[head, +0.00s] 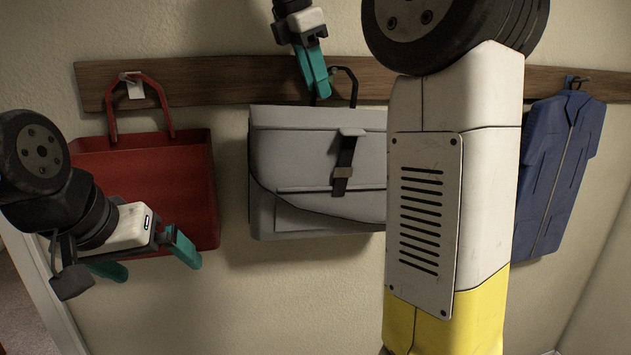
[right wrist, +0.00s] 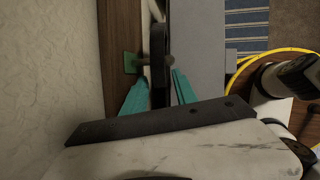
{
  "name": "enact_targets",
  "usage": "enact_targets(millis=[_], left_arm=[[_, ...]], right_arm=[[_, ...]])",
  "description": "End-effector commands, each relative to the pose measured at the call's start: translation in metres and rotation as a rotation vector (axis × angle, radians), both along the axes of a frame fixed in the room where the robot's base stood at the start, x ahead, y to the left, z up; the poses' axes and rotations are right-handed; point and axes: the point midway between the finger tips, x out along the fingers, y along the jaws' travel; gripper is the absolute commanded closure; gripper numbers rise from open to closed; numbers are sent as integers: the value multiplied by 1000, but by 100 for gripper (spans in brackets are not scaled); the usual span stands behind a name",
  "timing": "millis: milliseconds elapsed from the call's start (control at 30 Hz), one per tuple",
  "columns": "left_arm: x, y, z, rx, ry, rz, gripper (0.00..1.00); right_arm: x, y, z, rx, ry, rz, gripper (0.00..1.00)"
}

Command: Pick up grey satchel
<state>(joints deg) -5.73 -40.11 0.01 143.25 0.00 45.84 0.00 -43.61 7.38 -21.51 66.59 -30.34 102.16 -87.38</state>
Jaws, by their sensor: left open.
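The grey satchel (head: 290,155) hangs against the wall in the middle of the head view, with a dark buckle strap on its flap. Its right part is hidden behind my right arm. Its dark top handle (head: 353,85) rises in front of the wooden rail. My right gripper (head: 319,88) points down at the handle from above. In the right wrist view the dark handle (right wrist: 158,60) stands between its two teal fingers, beside the satchel's grey body (right wrist: 197,50); whether they press on it is unclear. My left gripper (head: 148,262) is open and empty, in front of the red bag.
A red bag (head: 140,175) hangs on a hook at the left. A blue garment (head: 560,170) hangs at the right. The wooden rail (head: 220,80) runs along the wall. A yellow cable (right wrist: 240,72) shows at the right of the right wrist view.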

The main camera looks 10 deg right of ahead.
Motion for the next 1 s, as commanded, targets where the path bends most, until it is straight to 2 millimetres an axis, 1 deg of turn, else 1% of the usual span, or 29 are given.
enact_targets(millis=[100, 267, 300, 433, 1000], left_arm=[[0, 0, 0, 0, 0, 0, 0], [0, 0, 0, 0, 0, 0, 0], [0, 0, 0, 0, 0, 0, 0], [0, 0, 0, 0, 0, 0, 0], [0, 0, 0, 0, 0, 0, 0]], right_arm=[[1, -1, -4, 1, 0, 0, 66], [1, -1, -3, 1, 0, 0, 66], [1, -1, -3, 1, 0, 0, 74], [1, -1, -3, 1, 0, 0, 99], [1, -1, -3, 1, -2, 0, 100]])
